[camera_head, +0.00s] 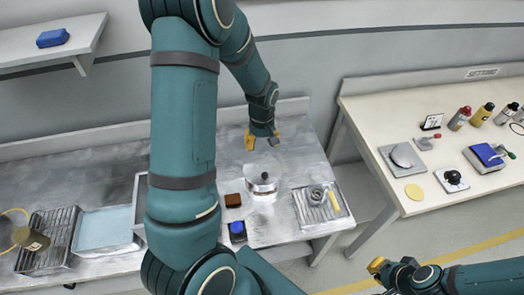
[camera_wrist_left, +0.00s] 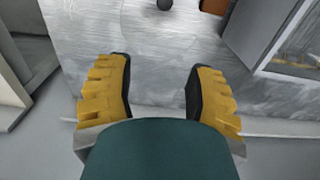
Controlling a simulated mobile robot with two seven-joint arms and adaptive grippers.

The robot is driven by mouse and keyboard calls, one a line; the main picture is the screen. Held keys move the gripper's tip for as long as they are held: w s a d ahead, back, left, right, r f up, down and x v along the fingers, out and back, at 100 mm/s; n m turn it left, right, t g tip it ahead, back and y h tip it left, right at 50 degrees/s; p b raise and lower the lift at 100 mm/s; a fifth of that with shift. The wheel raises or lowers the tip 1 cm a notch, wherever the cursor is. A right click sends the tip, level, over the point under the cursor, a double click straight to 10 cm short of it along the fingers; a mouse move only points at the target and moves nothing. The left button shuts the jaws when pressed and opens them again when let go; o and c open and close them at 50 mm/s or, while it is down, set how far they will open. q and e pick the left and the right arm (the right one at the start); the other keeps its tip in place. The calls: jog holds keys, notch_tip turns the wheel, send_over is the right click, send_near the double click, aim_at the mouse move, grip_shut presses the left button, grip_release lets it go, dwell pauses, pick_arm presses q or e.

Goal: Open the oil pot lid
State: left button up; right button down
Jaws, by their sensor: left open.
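The oil pot (camera_head: 262,191) is a small shiny metal pot standing on the metal counter in the head view. Its lid (camera_head: 264,180) sits on top with a dark round knob. In the left wrist view the dark knob (camera_wrist_left: 165,4) shows at the top edge, with a faint round outline around it; most of the pot is out of frame. My left gripper (camera_head: 262,143) is open and empty, above the counter behind the pot and apart from it. Its two yellow fingers also show wide apart in the left wrist view (camera_wrist_left: 157,66). My right gripper (camera_head: 378,266) is low at the right, away from the pot; its opening is unclear.
A brown block (camera_head: 233,200) and a dark blue item (camera_head: 237,230) lie left of the pot. A metal tray (camera_head: 321,204) with a round part lies to its right. A white table (camera_head: 375,110) with bottles and tools stands further right.

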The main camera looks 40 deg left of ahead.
pick_arm(q)
jog(key=shift+f, duration=2.25)
grip_shut()
jog(key=c, duration=0.9)
grip_release()
jog(key=o, duration=0.9)
jog(key=shift+r, duration=0.1)
notch_tip(320, 180, up, 12)
